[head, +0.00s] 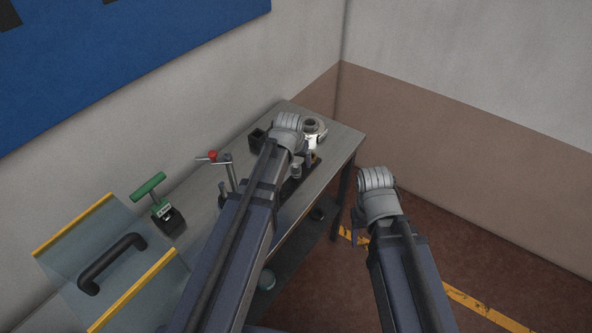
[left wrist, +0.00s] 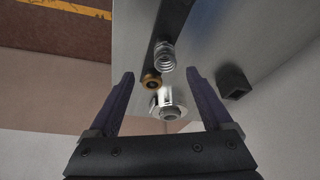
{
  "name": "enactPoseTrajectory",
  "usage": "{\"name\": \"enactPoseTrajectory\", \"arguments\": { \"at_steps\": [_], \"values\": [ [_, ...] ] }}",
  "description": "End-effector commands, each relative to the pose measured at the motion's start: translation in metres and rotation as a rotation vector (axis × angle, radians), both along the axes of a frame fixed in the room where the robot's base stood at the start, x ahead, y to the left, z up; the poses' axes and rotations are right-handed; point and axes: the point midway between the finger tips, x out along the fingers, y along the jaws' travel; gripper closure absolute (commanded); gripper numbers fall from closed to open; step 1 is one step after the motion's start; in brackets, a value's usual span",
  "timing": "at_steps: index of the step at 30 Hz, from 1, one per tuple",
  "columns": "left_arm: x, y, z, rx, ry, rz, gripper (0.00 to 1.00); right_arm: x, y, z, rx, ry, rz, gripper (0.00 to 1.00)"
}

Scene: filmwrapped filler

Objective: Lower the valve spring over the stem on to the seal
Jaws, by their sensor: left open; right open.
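The valve spring (left wrist: 166,55), a bright metal coil, stands on a dark strip (left wrist: 160,22) in the left wrist view. A brass-coloured ring with a dark centre (left wrist: 151,79) is beside it. A pale round metal fitting with a raised collar (left wrist: 170,112) is near them; it also shows in the head view (head: 314,128). I cannot make out the stem or seal clearly. My left gripper (left wrist: 160,73) is open and empty above these parts, its fingers apart and not touching the spring. My right gripper (head: 376,183) is off the table's right side; its fingers are mostly hidden.
A black open box (left wrist: 234,81) sits on the metal table (head: 346,141) near the fitting. A red-tipped lever stand (head: 224,166), a green-handled tool (head: 150,188) and a clear panel with yellow edges (head: 110,265) are left of my left arm. Walls close off the back.

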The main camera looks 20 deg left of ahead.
Motion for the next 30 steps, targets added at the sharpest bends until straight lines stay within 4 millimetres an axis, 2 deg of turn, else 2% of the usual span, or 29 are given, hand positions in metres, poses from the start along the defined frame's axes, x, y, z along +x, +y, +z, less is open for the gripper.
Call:
{"name": "enactPoseTrajectory", "arguments": {
  "at_steps": [4, 8, 16, 23, 30],
  "values": [
    [0.009, 0.009, 0.002, -0.004, -0.022, 0.017, 0.17, 0.0, 0.0, 0.0, 0.0, 0.0, 0.0, 0.41],
    [0.009, 0.009, -0.002, -0.004, -0.021, 0.016, 0.17, 0.0, 0.0, -0.003, 0.0, 0.0, 0.0, 0.41],
    [0.017, 0.009, -0.024, -0.003, -0.02, 0.016, 0.17, 0.0, 0.0, -0.025, 0.0, 0.0, -0.001, 0.41],
    [0.018, 0.009, -0.025, -0.003, -0.02, 0.016, 0.17, 0.0, 0.0, -0.027, 0.0, 0.0, -0.001, 0.41],
    [0.023, 0.009, -0.048, -0.003, -0.019, 0.016, 0.17, 0.0, 0.0, -0.049, 0.0, 0.0, -0.001, 0.41]
  ]
}}
